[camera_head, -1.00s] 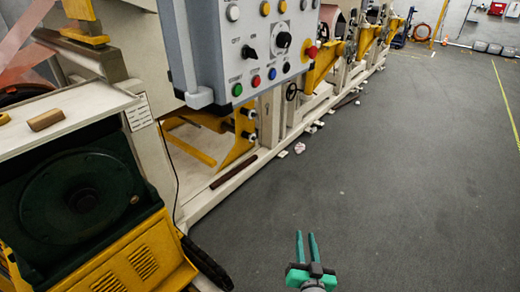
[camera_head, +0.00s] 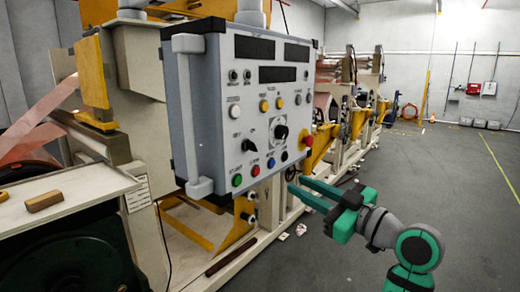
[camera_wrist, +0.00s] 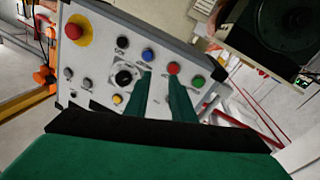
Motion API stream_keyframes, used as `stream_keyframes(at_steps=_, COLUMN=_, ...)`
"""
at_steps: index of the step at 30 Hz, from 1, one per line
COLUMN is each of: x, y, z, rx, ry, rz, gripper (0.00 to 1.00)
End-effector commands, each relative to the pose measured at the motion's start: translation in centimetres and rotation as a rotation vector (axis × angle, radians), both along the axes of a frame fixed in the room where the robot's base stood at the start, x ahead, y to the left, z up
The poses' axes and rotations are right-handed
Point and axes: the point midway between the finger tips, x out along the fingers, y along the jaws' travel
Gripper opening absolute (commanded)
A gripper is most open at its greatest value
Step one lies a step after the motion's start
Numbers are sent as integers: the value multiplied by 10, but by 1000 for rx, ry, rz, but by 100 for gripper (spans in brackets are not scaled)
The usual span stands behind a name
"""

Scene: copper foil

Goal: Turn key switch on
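The grey control panel (camera_head: 225,165) carries several buttons and switches and also fills much of the wrist view (camera_wrist: 100,115). A small dark switch (camera_head: 248,145) sits beside OFF and ON labels, left of a larger black rotary knob (camera_head: 280,132); I cannot read its turn position. The rotary knob also shows in the wrist view (camera_wrist: 124,77). My gripper (camera_head: 297,184) is open and empty, right of and below the panel in the head view. In the wrist view its two green fingers (camera_wrist: 160,75) overlap the panel, with a gap between them. The small switch is not clear there.
A red emergency stop (camera_head: 306,141) is at the panel's right edge, close to my gripper. Green (camera_head: 237,180), red (camera_head: 255,170) and blue (camera_head: 271,163) buttons line the lower edge. Machine frames stand behind. The floor (camera_head: 460,200) on the right is clear.

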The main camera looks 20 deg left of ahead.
Motion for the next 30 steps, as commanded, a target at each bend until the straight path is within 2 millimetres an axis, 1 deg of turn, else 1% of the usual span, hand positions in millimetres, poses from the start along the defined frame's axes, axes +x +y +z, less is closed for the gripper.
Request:
stream_keyframes(at_steps=1, x=-8, y=1, z=24, rx=-28, ry=-38, rz=29, gripper=23)
stream_keyframes(at_steps=3, x=-20, y=3, z=46, rx=-69, ry=-82, rz=70, gripper=23)
stream_keyframes(at_steps=6, x=-34, y=5, z=71, rx=-113, ry=-131, rz=115, gripper=23)
stream_keyframes(at_steps=9, x=-44, y=5, z=87, rx=-146, ry=-164, rz=143, gripper=23)
stream_keyframes(at_steps=13, x=-50, y=8, z=95, rx=-164, ry=-182, rz=161, gripper=23)
stream_keyframes(at_steps=17, x=-47, y=21, z=95, rx=-167, ry=-183, rz=169, gripper=23)
stream_keyframes(at_steps=24, x=-34, y=58, z=95, rx=-166, ry=-182, rz=167, gripper=23)
stream_keyframes(at_steps=30, x=-22, y=85, z=94, rx=-166, ry=-182, rz=162, gripper=23)
